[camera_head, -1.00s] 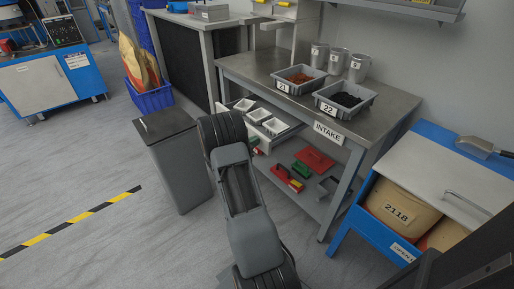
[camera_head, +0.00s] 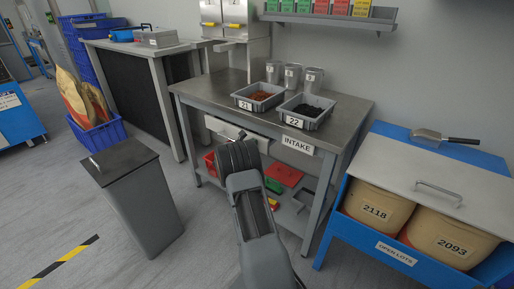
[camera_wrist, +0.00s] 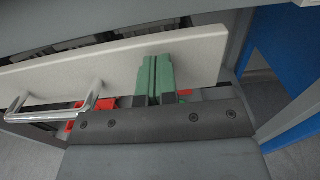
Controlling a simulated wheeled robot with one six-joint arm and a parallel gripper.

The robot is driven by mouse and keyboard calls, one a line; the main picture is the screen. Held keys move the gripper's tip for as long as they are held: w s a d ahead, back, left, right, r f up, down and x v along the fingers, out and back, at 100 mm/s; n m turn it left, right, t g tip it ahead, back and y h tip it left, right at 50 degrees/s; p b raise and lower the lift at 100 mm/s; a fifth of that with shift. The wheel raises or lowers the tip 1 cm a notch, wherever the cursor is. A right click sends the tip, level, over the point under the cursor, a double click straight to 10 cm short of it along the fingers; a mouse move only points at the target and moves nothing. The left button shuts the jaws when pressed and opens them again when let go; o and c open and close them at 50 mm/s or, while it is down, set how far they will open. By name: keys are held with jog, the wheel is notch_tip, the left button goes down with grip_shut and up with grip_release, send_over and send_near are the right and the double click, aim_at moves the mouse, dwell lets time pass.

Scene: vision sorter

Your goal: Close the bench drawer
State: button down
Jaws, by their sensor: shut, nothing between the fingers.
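The bench (camera_head: 200,86) has a grey top and an INTAKE label. Its drawer (camera_head: 222,127) shows in the head view as a pale front under the top, partly behind my arm. In the wrist view the drawer front (camera_wrist: 60,72) is a pale panel with a metal bar handle (camera_wrist: 62,112) at left. A narrow dark gap with parts of the drawer's inside shows behind its upper edge, so it stands a little open. My gripper (camera_wrist: 155,80) has green fingers, shut and empty, in front of the panel's right part. I cannot tell whether they touch it.
Grey trays 21 (camera_head: 258,97) and 22 (camera_head: 306,111) and metal cups stand on the bench. Red and green items (camera_head: 283,175) lie on its lower shelf. A grey bin (camera_head: 138,200) stands left, a blue cabinet (camera_head: 345,232) right. Floor is clear between bin and arm.

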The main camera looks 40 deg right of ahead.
jog(key=shift+d+r, duration=0.2)
jog(key=shift+d, duration=0.05)
jog(key=s+a+p, duration=0.2)
jog(key=a, duration=1.2)
jog(key=shift+a+f, duration=0.15)
jog(key=shift+a, duration=0.1)
